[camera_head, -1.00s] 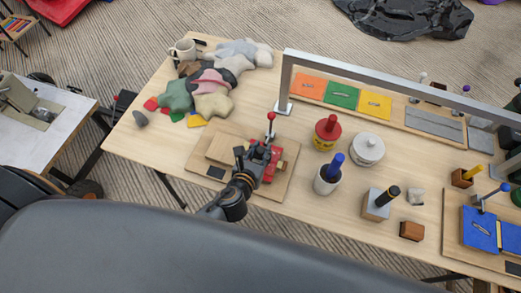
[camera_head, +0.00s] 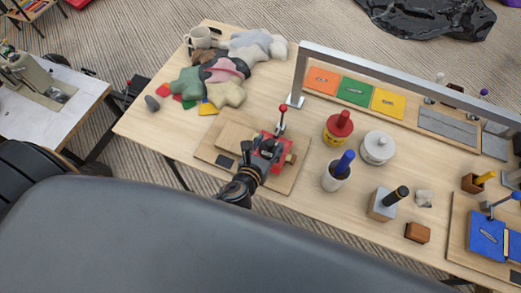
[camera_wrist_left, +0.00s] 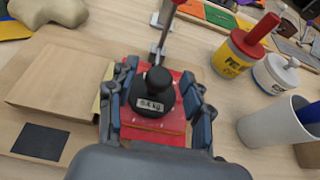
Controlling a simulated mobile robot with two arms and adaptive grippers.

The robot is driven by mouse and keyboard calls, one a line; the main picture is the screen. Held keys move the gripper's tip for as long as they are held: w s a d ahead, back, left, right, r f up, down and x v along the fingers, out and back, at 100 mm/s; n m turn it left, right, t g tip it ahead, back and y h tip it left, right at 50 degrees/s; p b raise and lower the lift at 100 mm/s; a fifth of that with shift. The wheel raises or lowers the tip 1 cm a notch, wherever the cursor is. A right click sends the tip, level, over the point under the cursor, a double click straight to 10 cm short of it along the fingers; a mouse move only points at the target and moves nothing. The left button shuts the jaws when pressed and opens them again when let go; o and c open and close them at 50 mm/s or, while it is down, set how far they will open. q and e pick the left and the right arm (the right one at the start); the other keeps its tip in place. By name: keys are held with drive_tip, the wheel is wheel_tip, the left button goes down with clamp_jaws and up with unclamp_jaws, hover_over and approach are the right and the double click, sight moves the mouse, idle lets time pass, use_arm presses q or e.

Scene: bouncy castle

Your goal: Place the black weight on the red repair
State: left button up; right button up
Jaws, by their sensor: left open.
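The black weight (camera_wrist_left: 155,92), with a white label whose digits are hard to read, stands upright on the red repair (camera_wrist_left: 165,138) in the left wrist view. The red repair also shows in the head view (camera_head: 282,157), partly covered by my gripper. It lies on a wooden board (camera_head: 280,184) on the table. My left gripper (camera_head: 266,148) is open, with its fingers low on both sides of the weight. In the left wrist view a small gap shows beside the weight's right side. My right gripper is not in view.
A red-handled toggle clamp (camera_head: 282,115) stands just behind the repair. A yellow pot with a red lid (camera_head: 338,127), a white lidded jar (camera_head: 377,147) and a cup with a blue handle (camera_head: 337,175) stand to the right. Fabric patches (camera_head: 222,80) lie back left.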

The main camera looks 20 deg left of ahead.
use_arm(q)
drive_tip(key=b+v, duration=0.1)
drive_tip(key=v, duration=0.9)
drive_tip(key=shift+s, duration=0.25)
drive_tip(key=shift+a+r, duration=0.1)
